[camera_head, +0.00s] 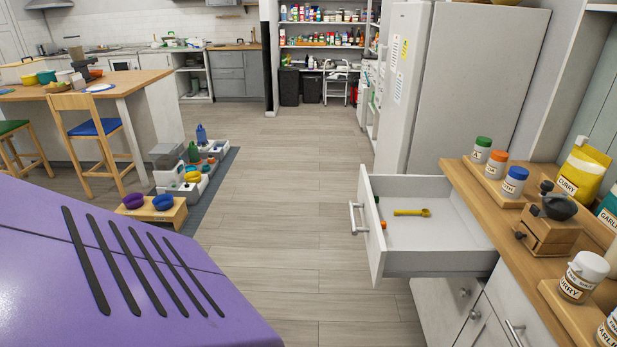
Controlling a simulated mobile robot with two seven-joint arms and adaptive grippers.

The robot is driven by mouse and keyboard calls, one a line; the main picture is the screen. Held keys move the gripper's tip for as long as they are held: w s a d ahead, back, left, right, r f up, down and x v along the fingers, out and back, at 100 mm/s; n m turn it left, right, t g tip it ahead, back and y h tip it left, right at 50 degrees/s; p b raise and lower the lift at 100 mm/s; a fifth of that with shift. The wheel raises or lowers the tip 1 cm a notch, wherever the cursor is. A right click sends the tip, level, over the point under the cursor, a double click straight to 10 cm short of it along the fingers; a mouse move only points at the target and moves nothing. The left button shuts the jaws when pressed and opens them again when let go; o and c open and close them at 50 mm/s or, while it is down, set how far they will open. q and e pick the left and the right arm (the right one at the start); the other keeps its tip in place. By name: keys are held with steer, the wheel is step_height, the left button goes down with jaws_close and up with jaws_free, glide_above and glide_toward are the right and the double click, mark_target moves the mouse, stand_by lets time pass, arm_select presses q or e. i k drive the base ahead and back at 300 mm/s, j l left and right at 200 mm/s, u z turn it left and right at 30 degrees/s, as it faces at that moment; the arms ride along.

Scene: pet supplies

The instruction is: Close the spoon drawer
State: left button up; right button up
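The spoon drawer (436,262) is pulled out from the counter cabinet at the right. Its white front faces left and carries a metal bar handle (352,218). A yellow scoop-like spoon (411,212) lies inside on the drawer floor. A thin item with an orange part (381,223) lies close behind the drawer front, partly hidden by it. Neither of my grippers shows in the head view.
The wooden counter (487,208) above the drawer holds spice jars, a grinder (552,222) and a yellow curry bag (583,167). A white fridge (465,85) stands behind. My purple body fills the lower left. The floor (300,205) left of the drawer is clear.

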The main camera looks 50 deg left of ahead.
mark_target(450, 242)
steer(key=i+j+u, duration=0.55)
steer(key=u, duration=0.25)
steer(key=i+u, duration=0.35)
steer(key=i+j, duration=0.05)
